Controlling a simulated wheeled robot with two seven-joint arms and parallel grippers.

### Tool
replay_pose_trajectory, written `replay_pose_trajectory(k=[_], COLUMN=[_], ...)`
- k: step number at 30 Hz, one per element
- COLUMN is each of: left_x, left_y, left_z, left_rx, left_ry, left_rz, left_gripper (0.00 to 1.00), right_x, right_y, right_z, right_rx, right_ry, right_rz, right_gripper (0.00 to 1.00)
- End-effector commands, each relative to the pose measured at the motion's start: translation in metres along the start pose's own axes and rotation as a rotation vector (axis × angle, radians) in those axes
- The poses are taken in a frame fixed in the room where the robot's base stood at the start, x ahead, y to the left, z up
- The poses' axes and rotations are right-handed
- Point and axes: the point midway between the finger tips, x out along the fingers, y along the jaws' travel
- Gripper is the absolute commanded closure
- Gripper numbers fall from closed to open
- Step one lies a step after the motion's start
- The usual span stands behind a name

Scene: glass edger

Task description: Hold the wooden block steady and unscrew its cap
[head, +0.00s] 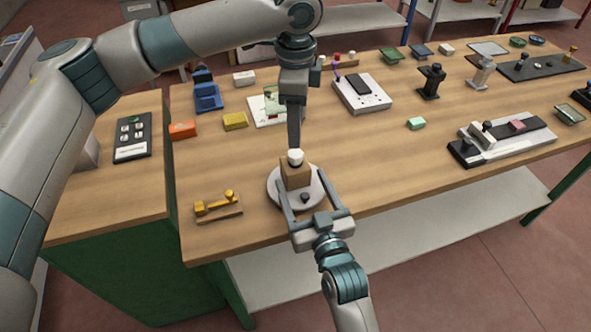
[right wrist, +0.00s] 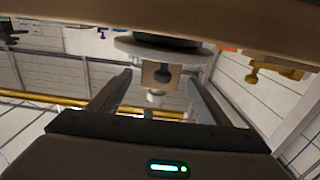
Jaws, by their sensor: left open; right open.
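The wooden block (head: 296,177) stands on a round grey-white plate (head: 314,194) near the table's front edge, with a white cap (head: 295,156) on top. My left gripper (head: 294,147) points down from above, right at the cap; its fingers overlap in this view, and I cannot tell whether they touch the cap. My right gripper (head: 296,197) comes from the front, open, with a finger on either side of the block. The right wrist view shows the block (right wrist: 152,76) and cap (right wrist: 155,97) upside down between the spread fingers (right wrist: 155,90).
A yellow fixture (head: 217,206) lies left of the plate. Orange (head: 183,130) and yellow (head: 235,121) blocks lie farther back left. A white device (head: 362,93) and a long fixture (head: 500,138) stand to the right. The table between the plate and the long fixture is clear.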

Motion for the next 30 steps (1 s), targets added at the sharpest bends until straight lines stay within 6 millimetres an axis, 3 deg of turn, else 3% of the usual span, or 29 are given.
replay_pose_trajectory(k=[3, 10, 24, 30], left_x=[0.000, 0.000, 0.000, 0.000], left_y=[0.000, 0.000, 0.000, 0.000], left_z=[0.000, 0.000, 0.000, 0.000], left_rx=[0.000, 0.000, 0.000, 0.000], left_ry=[0.000, 0.000, 0.000, 0.000], left_rz=[0.000, 0.000, 0.000, 0.000], left_gripper=[0.56, 0.56, 0.56, 0.56], right_x=[0.020, 0.045, 0.052, 0.052], right_y=[0.000, 0.000, 0.000, 0.000], right_z=[0.000, 0.000, 0.000, 0.000], right_rx=[0.000, 0.000, 0.000, 0.000], right_ry=[0.001, 0.000, 0.000, -0.001], right_rz=[0.000, -0.001, 0.000, 0.000], right_gripper=[0.30, 0.30, 0.30, 0.78])
